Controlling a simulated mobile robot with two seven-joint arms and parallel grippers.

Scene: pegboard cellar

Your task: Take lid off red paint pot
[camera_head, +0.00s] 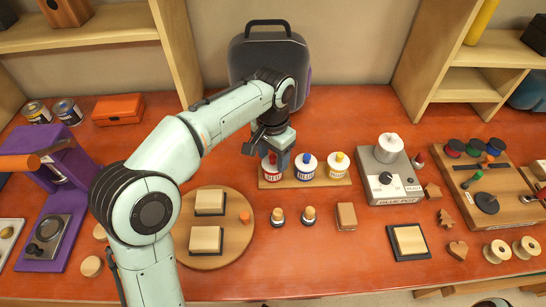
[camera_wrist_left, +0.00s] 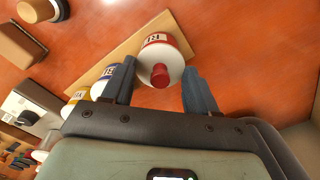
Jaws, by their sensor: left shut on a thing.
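The red paint pot (camera_head: 271,174) stands at the left end of a wooden rack (camera_head: 325,181), beside a blue-marked pot (camera_head: 306,169) and a yellow-marked pot (camera_head: 336,168). My left gripper (camera_head: 277,148) is over the red pot and hides part of its top. In the left wrist view the red pot (camera_wrist_left: 155,41) shows its label, with its pale lid (camera_wrist_left: 168,62) and red knob (camera_wrist_left: 160,76) between my two fingers (camera_wrist_left: 160,88). My left gripper is shut on the lid. The lid looks seated on the pot. My right gripper is not in view.
A grey hotplate-like device (camera_head: 391,180) stands to the right of the rack, and a dark case (camera_head: 268,50) behind. A round board (camera_head: 240,240) with blocks lies front left. Orange table is free between.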

